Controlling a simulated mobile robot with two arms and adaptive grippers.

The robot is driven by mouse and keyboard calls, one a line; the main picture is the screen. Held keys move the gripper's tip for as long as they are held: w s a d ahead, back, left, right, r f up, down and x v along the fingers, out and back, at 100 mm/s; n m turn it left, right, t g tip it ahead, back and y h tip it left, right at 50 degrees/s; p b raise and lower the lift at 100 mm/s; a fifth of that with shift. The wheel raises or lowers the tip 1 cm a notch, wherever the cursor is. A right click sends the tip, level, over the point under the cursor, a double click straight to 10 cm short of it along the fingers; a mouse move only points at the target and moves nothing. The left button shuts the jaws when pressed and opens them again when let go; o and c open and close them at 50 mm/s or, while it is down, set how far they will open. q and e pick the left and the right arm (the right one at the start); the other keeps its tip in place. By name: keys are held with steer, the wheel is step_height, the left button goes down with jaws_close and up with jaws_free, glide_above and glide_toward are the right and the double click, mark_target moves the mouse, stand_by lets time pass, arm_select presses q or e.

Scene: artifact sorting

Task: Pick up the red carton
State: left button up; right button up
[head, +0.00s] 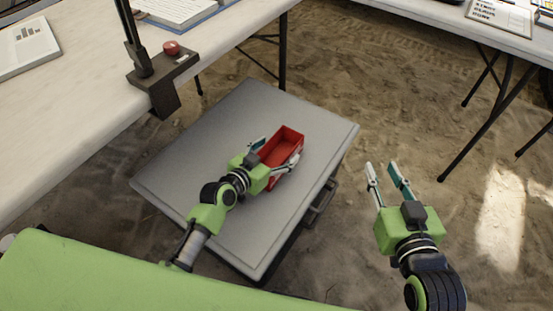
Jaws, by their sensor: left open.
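The red carton (285,141) is an open-topped red box on the grey lid of a case (235,105), right of the lid's middle. My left gripper (276,153) reaches over the lid from the lower left. Its fingers are spread, one at the carton's left side and one along its right side. I cannot tell whether they touch it. Part of the carton's near end is hidden behind the gripper. My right gripper (383,176) is open and empty, over the bare ground to the right of the case.
A white table (75,100) stands at the left with a clamped lamp base (160,72), papers and a book. Another white table (510,42) stands at the upper right, with thin dark legs. Sandy ground between is clear. The case has a side handle (320,203).

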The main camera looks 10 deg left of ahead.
arm_select(q)
steer(key=c, duration=1.2)
steer(key=shift+o, duration=0.2)
steer(key=shift+r, duration=0.1)
